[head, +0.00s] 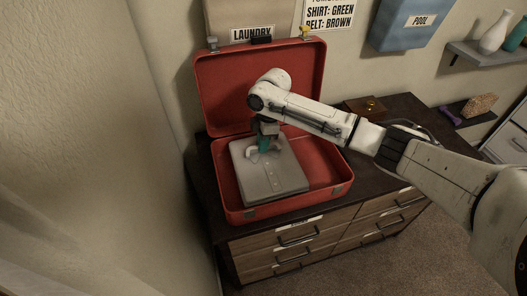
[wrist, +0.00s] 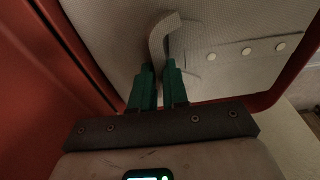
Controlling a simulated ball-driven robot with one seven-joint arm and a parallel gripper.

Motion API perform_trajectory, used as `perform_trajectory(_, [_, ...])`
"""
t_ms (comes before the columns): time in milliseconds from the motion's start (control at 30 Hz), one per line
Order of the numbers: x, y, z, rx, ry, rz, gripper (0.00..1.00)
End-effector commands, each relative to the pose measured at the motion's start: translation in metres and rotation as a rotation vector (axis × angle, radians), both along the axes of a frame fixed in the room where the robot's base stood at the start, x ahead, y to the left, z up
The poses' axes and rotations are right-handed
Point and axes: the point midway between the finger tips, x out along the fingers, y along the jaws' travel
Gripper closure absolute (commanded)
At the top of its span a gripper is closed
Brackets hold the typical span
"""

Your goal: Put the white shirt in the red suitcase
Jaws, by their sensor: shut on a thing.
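The white shirt (head: 272,178), folded flat with a row of buttons, is within the outline of the left part of the open red suitcase (head: 335,192). It looks greyish in this light. My gripper (head: 263,147) points down at the collar end of the shirt. In the wrist view, the green fingers of my gripper (wrist: 160,75) are closed on the collar of the shirt (wrist: 225,30), and the red suitcase wall (wrist: 30,90) shows at the left. I cannot tell whether the shirt rests on the suitcase floor or hangs just above it.
The suitcase stands on a dark-topped dresser (head: 390,105), its lid (head: 225,90) raised behind my gripper. A small brass-topped item (head: 371,105) lies to the right. A blue "POOL" container (head: 405,30) and a shelf with vases (head: 492,52) are further right. The suitcase's right side is empty.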

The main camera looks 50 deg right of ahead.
Motion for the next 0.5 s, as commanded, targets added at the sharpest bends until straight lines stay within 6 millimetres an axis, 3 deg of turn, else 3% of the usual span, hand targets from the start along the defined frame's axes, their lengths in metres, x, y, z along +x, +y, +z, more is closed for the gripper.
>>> perform_trajectory(300, [0.000, 0.000, -0.035, -0.002, 0.001, 0.000, 1.00])
perform_trajectory(500, [0.000, 0.000, -0.041, -0.002, -0.001, 0.001, 1.00])
